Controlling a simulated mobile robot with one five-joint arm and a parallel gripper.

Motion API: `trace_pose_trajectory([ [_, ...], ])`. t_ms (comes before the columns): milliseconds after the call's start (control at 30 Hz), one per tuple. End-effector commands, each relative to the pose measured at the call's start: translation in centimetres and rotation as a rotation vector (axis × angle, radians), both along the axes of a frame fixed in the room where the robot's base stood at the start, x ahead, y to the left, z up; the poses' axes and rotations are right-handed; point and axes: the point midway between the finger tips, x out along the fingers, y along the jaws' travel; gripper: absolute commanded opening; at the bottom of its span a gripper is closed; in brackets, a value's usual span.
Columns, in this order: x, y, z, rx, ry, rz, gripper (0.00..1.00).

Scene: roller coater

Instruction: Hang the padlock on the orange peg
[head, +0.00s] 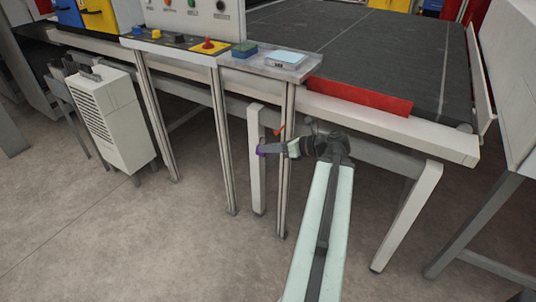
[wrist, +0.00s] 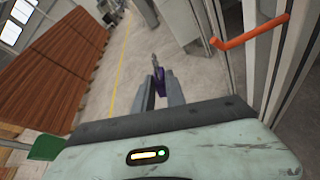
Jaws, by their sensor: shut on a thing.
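The padlock is purple with a grey shackle pointing away from me; it shows in the wrist view (wrist: 161,80) between the fingertips. In the head view its purple body (head: 260,150) is small at the end of my arm. My gripper (head: 270,148) is shut on it, and the fingers partly hide it in the wrist view (wrist: 160,92). The orange peg (wrist: 250,32) is a bent rod on a grey post, at upper right in the wrist view, apart from the padlock. In the head view the peg (head: 279,131) is small, just above and right of my gripper.
Metal posts of the machine frame (head: 222,150) stand beside my gripper. Above is a shelf with a red button (head: 208,44), a green-blue sponge-like block (head: 245,49) and a pale box (head: 286,58). A white cabinet (head: 108,115) stands at left. The floor in front is clear.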

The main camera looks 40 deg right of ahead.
Motion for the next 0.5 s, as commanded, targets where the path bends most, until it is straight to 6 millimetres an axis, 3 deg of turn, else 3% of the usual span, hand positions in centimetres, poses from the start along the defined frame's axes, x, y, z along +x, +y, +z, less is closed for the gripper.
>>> trace_pose_trajectory([
  [500, 0.7, -2.6, -0.4, -0.002, -0.001, -0.001, 0.0],
])
